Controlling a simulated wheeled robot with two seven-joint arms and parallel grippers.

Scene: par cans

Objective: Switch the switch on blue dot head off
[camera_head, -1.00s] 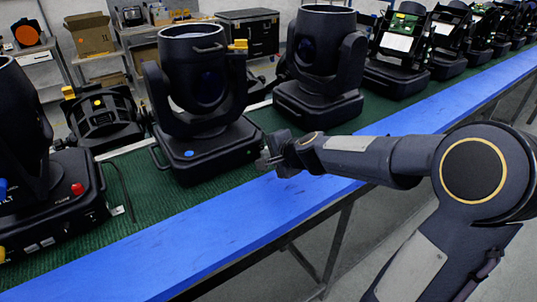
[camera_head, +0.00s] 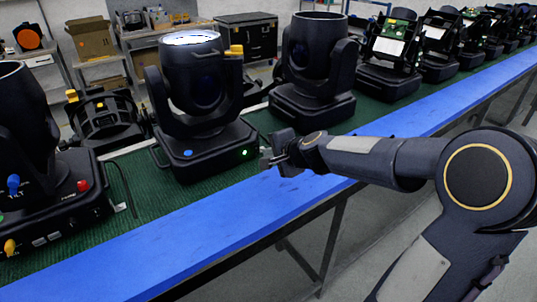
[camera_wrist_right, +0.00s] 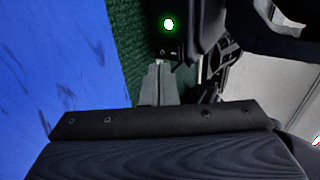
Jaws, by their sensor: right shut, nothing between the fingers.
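The blue dot head (camera_head: 200,95) is a black moving-head lamp standing upright on the green mat. A blue dot (camera_head: 188,153) marks the front of its base. A green light (camera_head: 244,153) glows at the right end of that base, and its lens top is lit white. The same green light shows in the right wrist view (camera_wrist_right: 168,24), with small marks below it. My right gripper (camera_head: 266,162) is shut and empty, just right of the base near the green light. Its shut fingers show in the right wrist view (camera_wrist_right: 157,80), pointing toward the light. My left gripper is not in view.
Another black head (camera_head: 318,65) stands to the right, with several opened units beyond it. A unit with blue, red and yellow knobs (camera_head: 50,200) stands at the left. The blue table edge (camera_head: 200,235) runs along the front and is clear.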

